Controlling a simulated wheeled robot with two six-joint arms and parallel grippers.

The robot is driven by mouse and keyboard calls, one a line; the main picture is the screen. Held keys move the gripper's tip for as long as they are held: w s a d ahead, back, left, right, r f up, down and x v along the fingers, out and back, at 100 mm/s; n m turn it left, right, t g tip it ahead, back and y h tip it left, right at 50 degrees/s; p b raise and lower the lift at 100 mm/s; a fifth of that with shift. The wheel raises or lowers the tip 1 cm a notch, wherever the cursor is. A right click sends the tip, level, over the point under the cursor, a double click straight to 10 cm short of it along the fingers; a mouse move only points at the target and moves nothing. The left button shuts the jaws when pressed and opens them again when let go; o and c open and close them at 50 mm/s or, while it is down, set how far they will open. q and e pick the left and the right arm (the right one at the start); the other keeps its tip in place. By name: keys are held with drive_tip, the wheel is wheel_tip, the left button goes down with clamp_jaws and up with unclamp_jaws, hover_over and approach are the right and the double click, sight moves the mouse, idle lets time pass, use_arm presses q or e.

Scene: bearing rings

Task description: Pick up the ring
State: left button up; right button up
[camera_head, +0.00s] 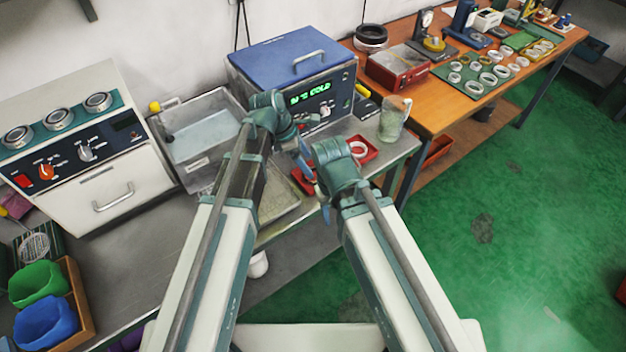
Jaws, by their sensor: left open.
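A pale ring (358,148) lies in a small red tray (372,158) on the metal bench, in front of the blue-lidded machine. More rings lie on the green mat (462,78) on the wooden table at the upper right. My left gripper (302,138) is open in front of the machine, to the left of the ring and apart from it. My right gripper (308,170) points left near a second red tray (303,181); its wrist hides much of it, and its jaws do not show clearly.
The blue-lidded machine (290,50) stands behind my arms. A glass jug (394,118) stands just right of the ring's tray. A clear basin (205,130) and a white oven-like unit (80,140) are at the left. Bench space (130,250) at the left is clear.

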use_arm(q)
drive_tip(key=f+b, duration=0.4)
drive_tip(key=shift+w+d+f, duration=0.1)
drive_tip(key=shift+d+f, duration=0.15)
drive_tip(key=shift+d, duration=0.05)
drive_tip(key=shift+d+f+b, duration=0.25)
drive_tip(key=shift+f+b, duration=0.1)
drive_tip(key=shift+b, duration=0.3)
drive_tip(key=shift+r, duration=0.1)
